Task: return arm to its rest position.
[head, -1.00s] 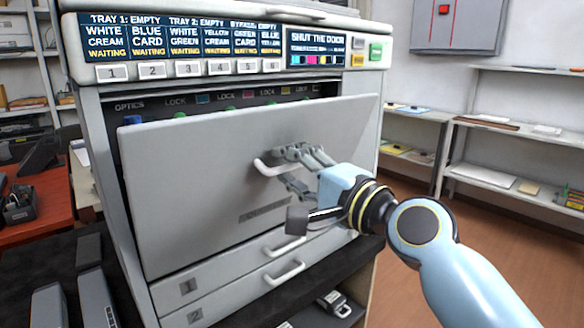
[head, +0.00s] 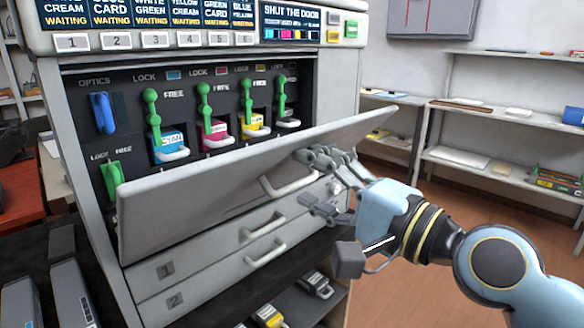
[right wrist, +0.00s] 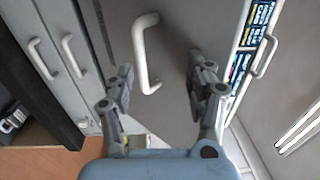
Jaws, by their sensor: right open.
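My right gripper (head: 308,180) is open at the handle (head: 290,187) of the printer's grey front door (head: 190,212). The door is hinged low and tilted outward, partly open. In the right wrist view the white handle (right wrist: 142,60) lies between the two spread fingers of the gripper (right wrist: 160,75); I see no finger closed on it. Whether a finger touches the door or handle I cannot tell. My left gripper is not in view.
Behind the door the printer bay shows several green levers (head: 152,120), a blue optics lever (head: 102,113) and coloured cartridges (head: 216,131). The display (head: 290,22) reads SHUT THE DOOR. Two paper drawers (head: 215,250) lie below. Shelves (head: 510,120) stand at right, with open floor before them.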

